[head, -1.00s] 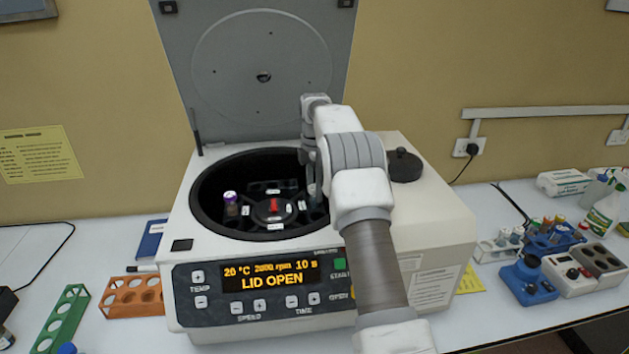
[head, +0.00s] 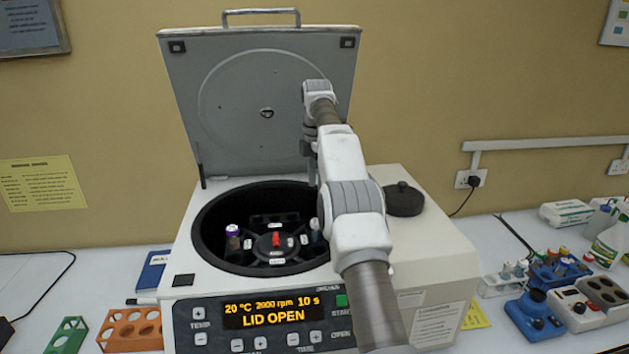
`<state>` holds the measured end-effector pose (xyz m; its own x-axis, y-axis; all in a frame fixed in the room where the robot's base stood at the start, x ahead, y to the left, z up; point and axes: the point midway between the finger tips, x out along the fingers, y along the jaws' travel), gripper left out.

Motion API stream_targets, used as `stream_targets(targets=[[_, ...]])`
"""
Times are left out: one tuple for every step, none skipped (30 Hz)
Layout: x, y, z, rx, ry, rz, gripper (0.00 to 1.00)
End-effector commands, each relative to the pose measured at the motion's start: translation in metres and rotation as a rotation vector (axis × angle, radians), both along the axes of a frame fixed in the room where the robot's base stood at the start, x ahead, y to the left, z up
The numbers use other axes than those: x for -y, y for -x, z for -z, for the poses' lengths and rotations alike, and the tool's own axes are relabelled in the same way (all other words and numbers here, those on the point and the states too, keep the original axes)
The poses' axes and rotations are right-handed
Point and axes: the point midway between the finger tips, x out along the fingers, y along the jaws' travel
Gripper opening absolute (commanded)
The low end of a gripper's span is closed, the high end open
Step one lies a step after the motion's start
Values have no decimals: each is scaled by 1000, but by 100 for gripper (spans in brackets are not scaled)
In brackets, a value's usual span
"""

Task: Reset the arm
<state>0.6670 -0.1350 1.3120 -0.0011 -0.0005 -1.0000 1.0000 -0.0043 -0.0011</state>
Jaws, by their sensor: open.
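My gripper (head: 311,158) hangs at the end of my white and grey arm, open, above the right side of the centrifuge bowl. It is small and partly hidden by the arm, and I see nothing held in it. The centrifuge (head: 440,250) has its lid (head: 225,130) raised and its display reads LID OPEN. A second tube (head: 316,232) stands at the right of the rotor, beside my arm and below the gripper.
An orange rack (head: 130,330) and a green rack (head: 66,336) stand at the front left. A blue device (head: 536,315), a tube rack (head: 500,280) and a spray bottle (head: 610,240) are at the right. The raised lid stands close behind my gripper.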

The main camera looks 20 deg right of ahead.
Motion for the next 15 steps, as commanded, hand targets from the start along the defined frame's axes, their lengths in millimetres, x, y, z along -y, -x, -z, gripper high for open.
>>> stream_targets(targets=[[0, 0, -1, 0, 0, 0, 76], [0, 0, -1, 0, 0, 0, 76], [0, 0, -2, 0, 0, 0, 76], [0, 0, -2, 0, 0, 0, 76], [-1, 0, -2, 0, 0, 1, 76], [-1, 1, -4, 2, 0, 5, 76], [-2, 1, -5, 4, 1, 11, 76], [-3, 2, -7, 6, 1, 19, 76], [-5, 2, -12, 13, 3, 32, 76], [-7, 4, -16, 17, 4, 47, 76], [-9, 5, -21, 23, 5, 63, 76], [-12, 8, -28, 32, 6, 88, 76], [-14, 10, -33, 39, 7, 110, 76], [-17, 13, -39, 46, 7, 134, 76], [-21, 17, -47, 58, 8, 165, 76]])
